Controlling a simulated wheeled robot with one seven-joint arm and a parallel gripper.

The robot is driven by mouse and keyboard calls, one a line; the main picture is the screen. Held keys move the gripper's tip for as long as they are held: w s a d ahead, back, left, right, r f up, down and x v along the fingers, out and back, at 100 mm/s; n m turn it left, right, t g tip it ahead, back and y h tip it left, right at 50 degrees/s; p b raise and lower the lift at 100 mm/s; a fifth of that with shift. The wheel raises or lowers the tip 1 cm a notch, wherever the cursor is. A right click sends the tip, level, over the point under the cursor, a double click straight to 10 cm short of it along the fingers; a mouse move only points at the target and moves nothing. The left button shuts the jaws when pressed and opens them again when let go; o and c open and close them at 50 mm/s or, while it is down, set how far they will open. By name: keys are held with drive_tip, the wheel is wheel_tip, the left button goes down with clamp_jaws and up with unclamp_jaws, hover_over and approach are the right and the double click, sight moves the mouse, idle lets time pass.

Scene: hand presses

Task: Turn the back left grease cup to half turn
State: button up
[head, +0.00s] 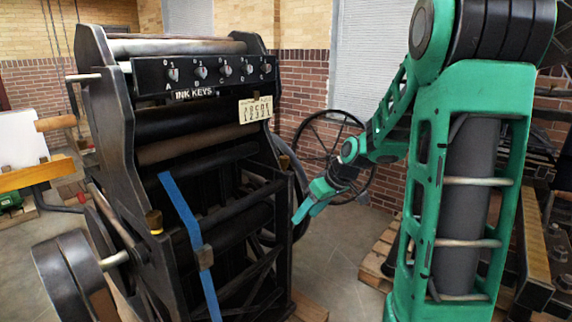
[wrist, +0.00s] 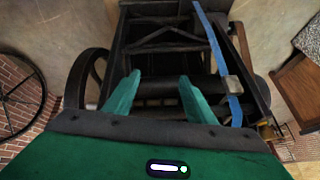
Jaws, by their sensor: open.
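A brass grease cup (head: 154,222) sits on the left side frame of the black hand press (head: 120,130) in the head view. A small brass part (wrist: 266,132) shows at the right in the wrist view, possibly the same cup. My gripper (head: 304,209) is in front of the press's right side, well right of the cup. In the wrist view my gripper (wrist: 158,84) has its two green fingers apart, with nothing between them, over the dark press rollers.
A blue strap (head: 190,225) hangs down the press front. The ink keys panel (head: 205,72) is along its top. A spoked wheel (head: 318,150) stands behind my gripper. A flywheel (head: 75,280) is at lower left. Floor is open between press and pallet (head: 377,262).

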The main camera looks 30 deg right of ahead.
drive_tip(key=w+d+n+t+y, duration=0.25)
drive_tip(key=w+t, duration=0.25)
drive_tip(key=w, duration=0.8)
drive_tip(key=t+y, duration=0.1)
drive_tip(key=t, duration=0.5)
approach(288, 160)
drive_tip(key=shift+m, duration=0.35)
drive_tip(key=x, duration=1)
drive_tip(key=shift+w+f, duration=0.15)
drive_tip(key=c, duration=1)
